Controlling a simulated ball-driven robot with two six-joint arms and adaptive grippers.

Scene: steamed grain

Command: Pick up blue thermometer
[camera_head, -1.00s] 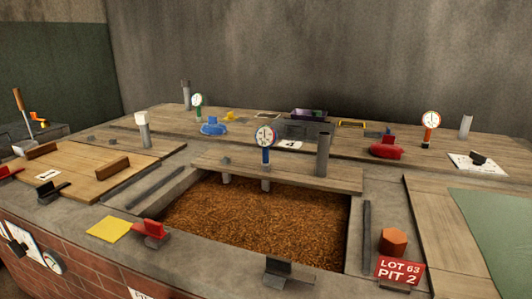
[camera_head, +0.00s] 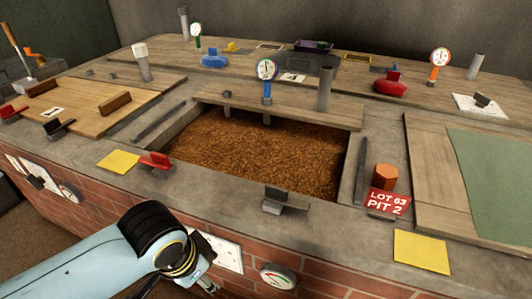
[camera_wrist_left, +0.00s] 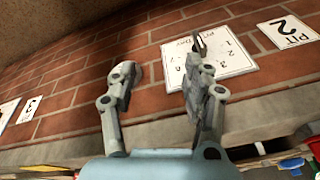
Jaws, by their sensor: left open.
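My left gripper (camera_head: 208,286) is low in front of the brick wall, below the counter edge and well apart from the thermometer. Its fingers are partly cut off or hidden in the head view. In the left wrist view the gripper (camera_wrist_left: 160,72) is open and empty, facing the brick wall and a white sign. The thermometer is not visible there. My right gripper is not in view.
A grey post (camera_head: 325,90) stands right of the thermometer. The grain (camera_head: 250,145) lies in front, below the plank. A green thermometer (camera_head: 197,42) and an orange one (camera_head: 436,67) stand farther back. A red clip (camera_head: 157,161) and a grey clip (camera_head: 283,200) sit along the front ledge.

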